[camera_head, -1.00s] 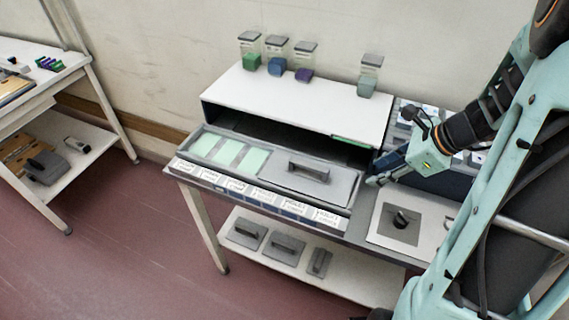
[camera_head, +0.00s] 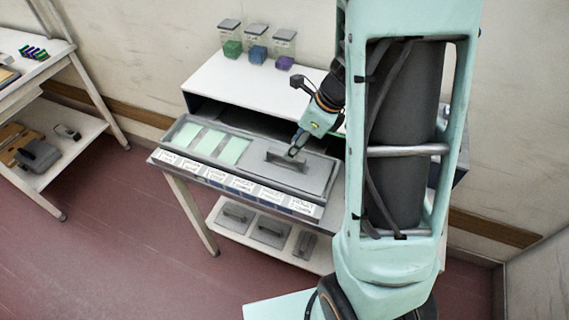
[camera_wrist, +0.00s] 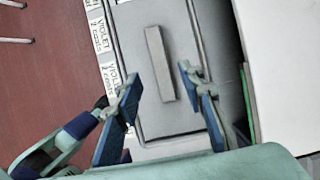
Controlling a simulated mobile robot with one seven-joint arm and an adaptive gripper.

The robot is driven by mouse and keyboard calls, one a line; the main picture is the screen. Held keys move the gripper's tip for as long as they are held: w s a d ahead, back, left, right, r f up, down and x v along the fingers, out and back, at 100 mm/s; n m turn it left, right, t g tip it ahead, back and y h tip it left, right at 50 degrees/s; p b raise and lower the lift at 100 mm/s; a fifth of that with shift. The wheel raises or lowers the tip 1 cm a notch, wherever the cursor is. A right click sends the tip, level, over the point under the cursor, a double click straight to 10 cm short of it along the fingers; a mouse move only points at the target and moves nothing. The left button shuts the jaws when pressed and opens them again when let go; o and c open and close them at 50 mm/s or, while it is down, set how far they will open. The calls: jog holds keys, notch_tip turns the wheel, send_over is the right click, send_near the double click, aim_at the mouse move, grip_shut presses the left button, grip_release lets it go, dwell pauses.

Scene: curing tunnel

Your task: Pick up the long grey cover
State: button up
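A long grey cover (camera_head: 312,178) with a raised bar handle (camera_head: 285,161) lies flat over the right part of the grey tray, beside several pale green panels (camera_head: 233,150). In the wrist view the cover (camera_wrist: 172,115) fills the middle, with its handle (camera_wrist: 159,64) running lengthwise. My gripper (camera_head: 296,148) is over the cover by its handle. In the wrist view my gripper (camera_wrist: 160,77) is open, one finger on each side of the handle, with gaps on both sides. It holds nothing. My arm hides the right side of the bench in the head view.
The tray (camera_head: 160,134) sits before a white-topped housing (camera_head: 240,94) with several jars (camera_head: 257,45) on top. Labels (camera_head: 242,185) line the bench front. Smaller grey covers (camera_head: 270,228) lie on the lower shelf. Another bench (camera_head: 75,134) stands left; floor between is clear.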

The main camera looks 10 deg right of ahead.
jog(key=shift+x, duration=3.1)
jog(key=shift+w+r, duration=0.1)
jog(key=shift+w, duration=0.05)
jog(key=shift+c, duration=0.2)
grip_shut()
